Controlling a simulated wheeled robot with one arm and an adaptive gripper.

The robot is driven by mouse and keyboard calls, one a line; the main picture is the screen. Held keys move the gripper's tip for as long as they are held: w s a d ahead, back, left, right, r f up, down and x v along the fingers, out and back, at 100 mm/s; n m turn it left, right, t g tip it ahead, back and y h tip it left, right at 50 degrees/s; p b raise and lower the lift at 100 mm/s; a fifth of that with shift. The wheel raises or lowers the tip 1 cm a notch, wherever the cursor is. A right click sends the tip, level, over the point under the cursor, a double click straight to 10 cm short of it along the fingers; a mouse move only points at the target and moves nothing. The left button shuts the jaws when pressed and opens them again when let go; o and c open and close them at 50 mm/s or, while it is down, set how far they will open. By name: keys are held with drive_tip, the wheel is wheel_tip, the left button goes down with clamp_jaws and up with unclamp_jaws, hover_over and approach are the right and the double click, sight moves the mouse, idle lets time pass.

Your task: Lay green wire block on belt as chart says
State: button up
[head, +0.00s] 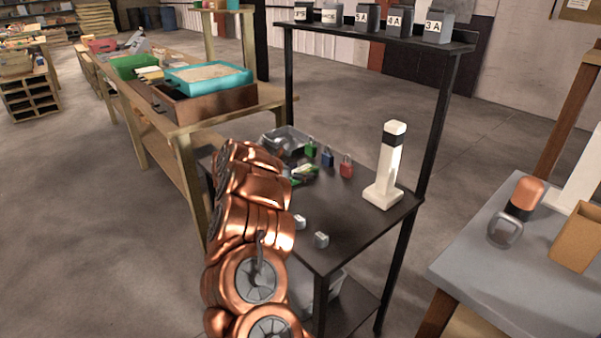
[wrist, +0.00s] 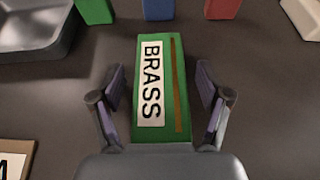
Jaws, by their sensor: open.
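A green block (wrist: 155,125) lies on the dark table top in the wrist view. It has a white label reading BRASS and a brown strip along its right side. My gripper (wrist: 160,92) is open, with one finger on each side of the block and visible gaps between. In the head view, the green block (head: 303,171) is small and partly covered by my gripper and copper-coloured arm. I cannot make out a belt or a chart in these frames.
A grey tray (head: 288,139) is behind left. A white post (head: 392,165) stands at right, under a raised shelf (head: 375,37) of labelled boxes. Two small metallic pieces lie near the front.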

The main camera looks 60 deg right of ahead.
drive_tip(key=shift+r, duration=0.25)
drive_tip(key=shift+w+a, duration=0.15)
drive_tip(key=shift+a, duration=0.2)
drive_tip(key=b+v, duration=0.2)
drive_tip(key=v, duration=0.9)
drive_tip(key=shift+a, duration=0.15)
drive_tip(key=shift+r, duration=0.1)
